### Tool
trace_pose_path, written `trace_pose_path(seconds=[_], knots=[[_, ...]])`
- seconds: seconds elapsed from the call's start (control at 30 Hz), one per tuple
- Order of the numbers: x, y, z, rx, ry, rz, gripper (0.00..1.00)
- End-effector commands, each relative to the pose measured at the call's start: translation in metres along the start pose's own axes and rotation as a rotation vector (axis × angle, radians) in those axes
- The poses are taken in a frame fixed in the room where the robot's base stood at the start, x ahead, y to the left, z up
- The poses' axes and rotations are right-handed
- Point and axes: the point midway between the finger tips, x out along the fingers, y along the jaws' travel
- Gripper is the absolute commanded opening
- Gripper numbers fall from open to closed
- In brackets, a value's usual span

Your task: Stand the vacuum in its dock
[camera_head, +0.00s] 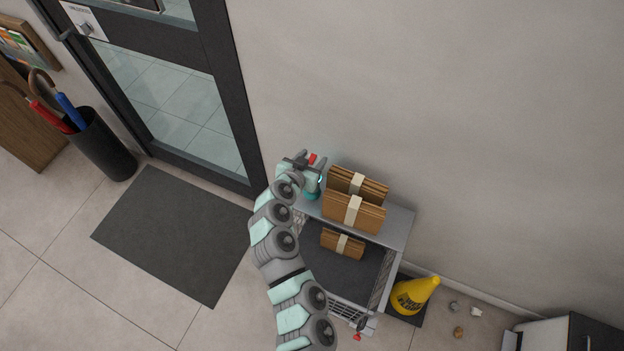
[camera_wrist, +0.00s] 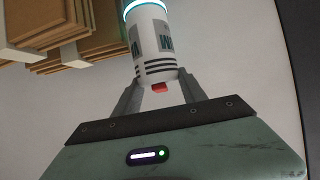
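The vacuum, a white cylinder with dark lettering, a glowing teal ring and a red button, fills the upper middle of the wrist view (camera_wrist: 155,45). My gripper (camera_wrist: 160,85) has a finger on each side of its red-button end and appears closed on it. In the head view, my gripper (camera_head: 306,163) is at the top left of a grey cart, by the wall. The vacuum shows there only in part (camera_head: 318,180), upright or nearly so, with a red part on top. A teal piece lies below it at the cart's corner; I cannot tell whether this is the dock.
Banded brown bundles (camera_head: 353,211) stand on the cart's top (camera_head: 397,222), close right of the vacuum; another bundle (camera_head: 342,243) is on the lower shelf. A glass door (camera_head: 185,100) and floor mat (camera_head: 175,235) are left.

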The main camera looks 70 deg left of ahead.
Motion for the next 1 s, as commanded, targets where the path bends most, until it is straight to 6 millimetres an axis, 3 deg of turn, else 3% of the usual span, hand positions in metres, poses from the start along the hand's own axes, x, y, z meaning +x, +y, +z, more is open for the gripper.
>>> trace_pose_path(seconds=[0.53,1.0], knots=[[-0.0001,-0.0001,-0.0003,0.0,0.0,0.0,0.0],[-0.0003,-0.0001,-0.0014,-0.001,0.002,0.0,0.0]])
